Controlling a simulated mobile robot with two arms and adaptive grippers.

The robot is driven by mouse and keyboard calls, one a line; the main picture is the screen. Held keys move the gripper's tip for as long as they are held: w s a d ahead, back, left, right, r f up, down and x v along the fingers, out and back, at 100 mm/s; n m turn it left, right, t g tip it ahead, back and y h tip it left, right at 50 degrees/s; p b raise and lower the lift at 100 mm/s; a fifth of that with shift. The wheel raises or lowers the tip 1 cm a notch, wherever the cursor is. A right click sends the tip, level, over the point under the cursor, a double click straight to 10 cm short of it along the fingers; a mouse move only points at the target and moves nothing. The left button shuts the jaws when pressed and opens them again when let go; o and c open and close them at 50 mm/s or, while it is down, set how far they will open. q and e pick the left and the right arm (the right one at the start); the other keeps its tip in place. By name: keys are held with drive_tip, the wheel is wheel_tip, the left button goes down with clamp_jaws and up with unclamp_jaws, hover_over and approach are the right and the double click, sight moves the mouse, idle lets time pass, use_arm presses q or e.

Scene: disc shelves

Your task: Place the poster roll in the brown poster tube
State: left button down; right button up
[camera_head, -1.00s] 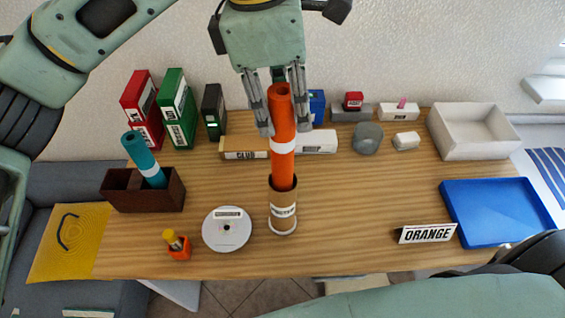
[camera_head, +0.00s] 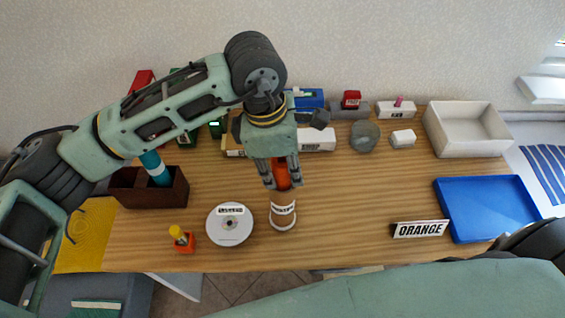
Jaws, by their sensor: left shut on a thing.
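The brown poster tube (camera_head: 283,213) stands upright near the middle of the table, with a white label band and a pale base. The orange poster roll (camera_head: 281,176) is mostly inside the tube; only its upper part shows between my fingers. My left gripper (camera_head: 284,184) comes down from above and is shut on the roll just over the tube's mouth. The gripper body hides the top of the roll. My right gripper is not in view; only a dark part of my own body shows at the lower right.
A white disc (camera_head: 229,225) and an orange holder (camera_head: 185,246) lie left of the tube. A brown box (camera_head: 130,196) holds a teal roll (camera_head: 155,168). An ORANGE sign (camera_head: 419,229), blue tray (camera_head: 480,228) and white bin (camera_head: 470,147) are at right.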

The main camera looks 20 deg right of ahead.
use_arm(q)
drive_tip(key=c, duration=1.4)
unclamp_jaws()
drive_tip(key=r+b, duration=0.1)
drive_tip(key=r, duration=0.2)
drive_tip(key=a+r+b, duration=0.1)
drive_tip(key=r, duration=0.3)
drive_tip(key=r+b, duration=0.1)
drive_tip(key=r, duration=0.2)
drive_tip(key=shift+w+a+r+b, duration=0.2)
drive_tip(key=shift+a+r+b, duration=0.05)
drive_tip(key=shift+r+b, duration=0.15)
drive_tip(key=shift+a+r, duration=0.1)
drive_tip(key=shift+r, duration=0.5)
drive_tip(key=shift+f, duration=0.1)
